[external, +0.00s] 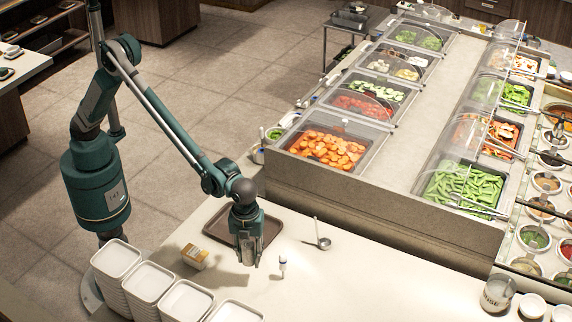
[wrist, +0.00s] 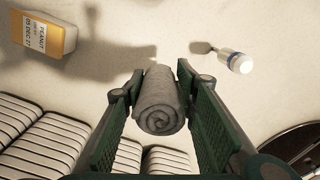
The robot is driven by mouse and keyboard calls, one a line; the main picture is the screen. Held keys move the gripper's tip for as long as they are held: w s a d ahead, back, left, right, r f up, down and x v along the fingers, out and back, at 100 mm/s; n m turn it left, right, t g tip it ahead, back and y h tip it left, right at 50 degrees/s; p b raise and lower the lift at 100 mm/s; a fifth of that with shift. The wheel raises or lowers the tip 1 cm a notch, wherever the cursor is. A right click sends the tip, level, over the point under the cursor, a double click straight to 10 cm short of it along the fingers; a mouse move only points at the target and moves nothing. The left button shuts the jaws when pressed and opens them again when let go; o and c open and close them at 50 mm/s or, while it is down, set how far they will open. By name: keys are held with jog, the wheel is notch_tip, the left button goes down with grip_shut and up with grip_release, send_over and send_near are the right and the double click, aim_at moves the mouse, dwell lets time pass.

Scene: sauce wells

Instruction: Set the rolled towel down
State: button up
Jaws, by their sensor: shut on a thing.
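The rolled towel (wrist: 160,100) is grey, with its spiral end facing the wrist camera. My gripper (wrist: 160,74) is shut on it, one finger along each side. In the external view my gripper (external: 247,262) points down over the pale counter (external: 350,285). The towel is hard to make out there, and I cannot tell whether it touches the counter. In the wrist view, the bare counter surface (wrist: 205,20) shows beyond the towel.
A brown tray (external: 219,225) lies behind my gripper. A labelled yellow-and-white box (external: 195,257) is to the left, a small white bottle (external: 283,265) to the right. A ladle (external: 323,243) lies farther right. Stacked white containers (external: 150,282) stand front left.

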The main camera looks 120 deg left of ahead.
jog(key=s+d, duration=0.2)
jog(key=d, duration=0.7)
jog(key=shift+s+n, duration=0.3)
send_over(232, 294)
jog(key=shift+f+b, duration=0.4)
jog(key=shift+f, duration=2.7)
jog(key=shift+f, duration=1.9)
jog(key=shift+f+b, duration=0.15)
jog(key=shift+b, duration=0.15)
jog(key=o, duration=0.9)
